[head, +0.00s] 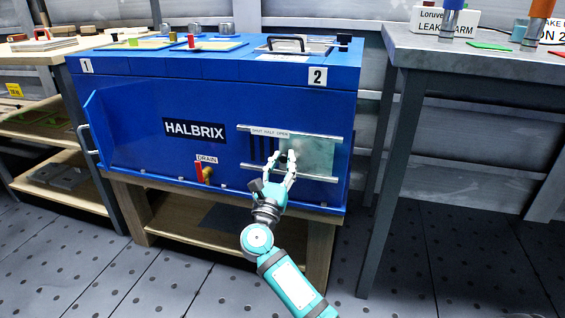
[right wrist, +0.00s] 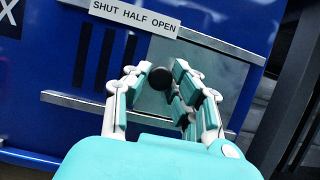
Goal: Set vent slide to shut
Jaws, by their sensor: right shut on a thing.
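The vent slide (head: 316,156) is a pale grey-green plate between two metal rails on the front of the blue HALBRIX housing. It stands at the right of the rails, near the OPEN end of the label (head: 270,132), which reads SHUT HALF OPEN. Dark vent slots (head: 262,150) show uncovered to its left. My right gripper (head: 288,160) is shut on the slide's round dark knob (right wrist: 160,78). In the right wrist view, its fingers stand on both sides of the knob, and the plate (right wrist: 190,58) shows behind. My left gripper is not in view.
A red-handled DRAIN valve (head: 208,174) sticks out low, left of the vent. The blue housing (head: 140,110) stands on a wooden stand (head: 318,245). A grey metal table (head: 420,50) stands to the right, with its leg near the housing. A wooden shelf unit is at left.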

